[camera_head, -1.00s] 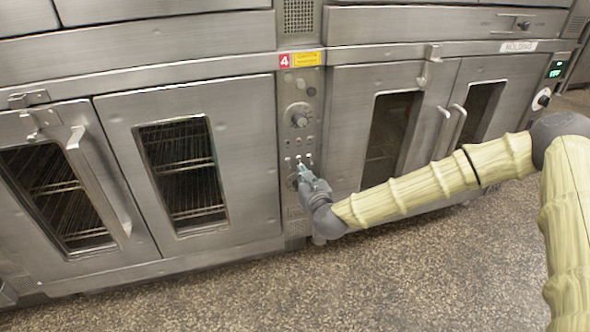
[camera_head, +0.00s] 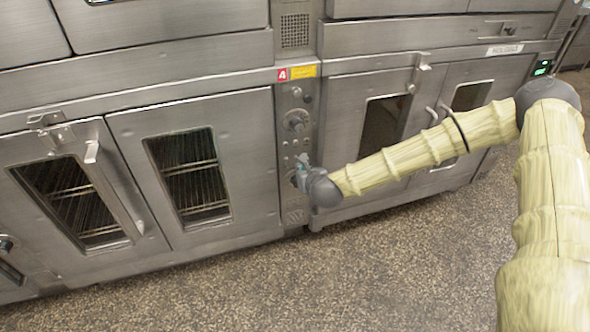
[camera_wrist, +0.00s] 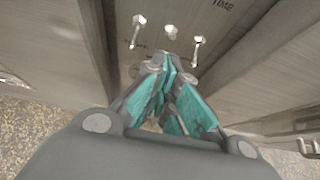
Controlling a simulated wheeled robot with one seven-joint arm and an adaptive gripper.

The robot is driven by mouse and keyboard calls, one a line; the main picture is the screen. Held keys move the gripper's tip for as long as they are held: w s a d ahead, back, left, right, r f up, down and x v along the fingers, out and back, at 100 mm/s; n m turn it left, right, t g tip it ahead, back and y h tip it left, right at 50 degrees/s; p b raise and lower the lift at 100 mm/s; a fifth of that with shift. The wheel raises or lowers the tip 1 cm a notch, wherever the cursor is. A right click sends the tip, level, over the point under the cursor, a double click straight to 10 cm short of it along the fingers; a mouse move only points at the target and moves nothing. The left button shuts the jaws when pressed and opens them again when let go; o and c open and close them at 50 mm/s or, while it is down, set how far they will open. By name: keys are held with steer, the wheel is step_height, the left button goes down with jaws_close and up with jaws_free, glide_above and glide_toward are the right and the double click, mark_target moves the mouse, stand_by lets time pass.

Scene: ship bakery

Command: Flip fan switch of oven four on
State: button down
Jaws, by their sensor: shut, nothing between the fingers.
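Oven four's narrow control panel (camera_head: 293,105) stands between two pairs of oven doors, under a red "4" label (camera_head: 282,75). It carries a round dial (camera_head: 296,120) and a row of small switches below. In the wrist view, a left toggle lever (camera_wrist: 138,24), a small round knob or light (camera_wrist: 171,32) and a right toggle lever (camera_wrist: 197,46) stick out. The lettering beside them is too blurred to tell which is the fan switch. My gripper (camera_head: 301,161) is shut and empty at the lower panel. Its teal fingertips (camera_wrist: 172,68) are close below the switches; contact cannot be told.
Steel oven doors with windows flank the panel. A long door handle (camera_head: 116,190) projects at left and smaller handles (camera_head: 437,113) at right. The speckled floor (camera_head: 300,285) in front is clear. A "HOLDING" unit panel with a green display (camera_head: 542,68) is at far right.

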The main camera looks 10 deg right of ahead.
steer(key=shift+a+r, duration=0.1)
steer(key=shift+r, duration=0.05)
steer(key=shift+r+p, duration=0.4)
steer(key=shift+r, duration=0.3)
steer(key=s+r+p, duration=0.4)
steer(key=s+r, duration=0.2)
steer(key=r, duration=0.1)
steer(key=shift+s+r, duration=0.15)
steer(key=shift+s, duration=0.25)
steer(key=shift+d, duration=0.2)
